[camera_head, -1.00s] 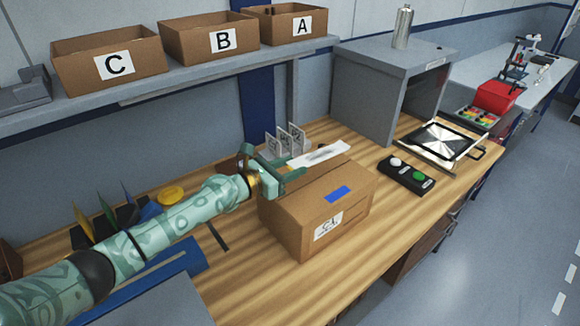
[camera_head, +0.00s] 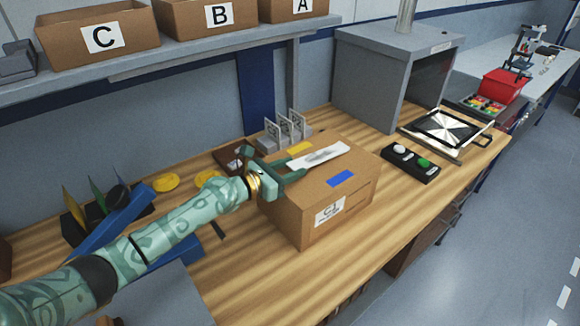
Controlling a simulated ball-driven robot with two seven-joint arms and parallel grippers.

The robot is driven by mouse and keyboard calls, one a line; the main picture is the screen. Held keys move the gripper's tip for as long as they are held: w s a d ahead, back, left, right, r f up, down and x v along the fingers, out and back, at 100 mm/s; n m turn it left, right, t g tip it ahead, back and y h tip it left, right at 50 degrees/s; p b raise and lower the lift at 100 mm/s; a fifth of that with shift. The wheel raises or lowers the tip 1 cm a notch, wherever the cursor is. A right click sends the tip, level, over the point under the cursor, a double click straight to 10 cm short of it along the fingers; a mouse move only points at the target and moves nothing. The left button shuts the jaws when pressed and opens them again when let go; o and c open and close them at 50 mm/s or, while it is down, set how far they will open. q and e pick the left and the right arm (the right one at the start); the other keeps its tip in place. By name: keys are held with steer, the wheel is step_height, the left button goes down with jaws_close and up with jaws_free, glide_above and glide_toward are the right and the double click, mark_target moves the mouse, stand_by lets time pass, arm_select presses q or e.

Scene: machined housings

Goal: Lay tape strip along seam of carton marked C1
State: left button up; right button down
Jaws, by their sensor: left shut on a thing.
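The carton marked C1 (camera_head: 292,222) stands closed on the wooden bench, its white C1 label (camera_head: 330,212) on the near side. A blue patch (camera_head: 340,178) and a yellow patch (camera_head: 299,148) are on its top. My left gripper (camera_head: 298,170) reaches in from the left over the carton top, shut on one end of a pale tape strip (camera_head: 322,155). The strip extends to the right, between the two coloured patches. I cannot tell whether it touches the carton. The seam under it is not clearly visible. My right gripper is out of view.
Card-like plates in a holder (camera_head: 283,130) stand behind the carton. A black button box (camera_head: 410,164) is to its right, near a grey open-fronted cabinet (camera_head: 365,95) and a framed plate (camera_head: 447,129). Yellow discs (camera_head: 166,183) lie behind my left arm.

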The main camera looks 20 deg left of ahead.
arm_select(q)
steer(key=shift+f, duration=0.15)
steer(key=o, duration=1)
steer(key=shift+o, duration=0.2)
steer(key=v, duration=1.6)
steer(key=shift+s+b, duration=0.15)
steer(key=shift+b, duration=0.3)
steer(key=shift+a, duration=0.1)
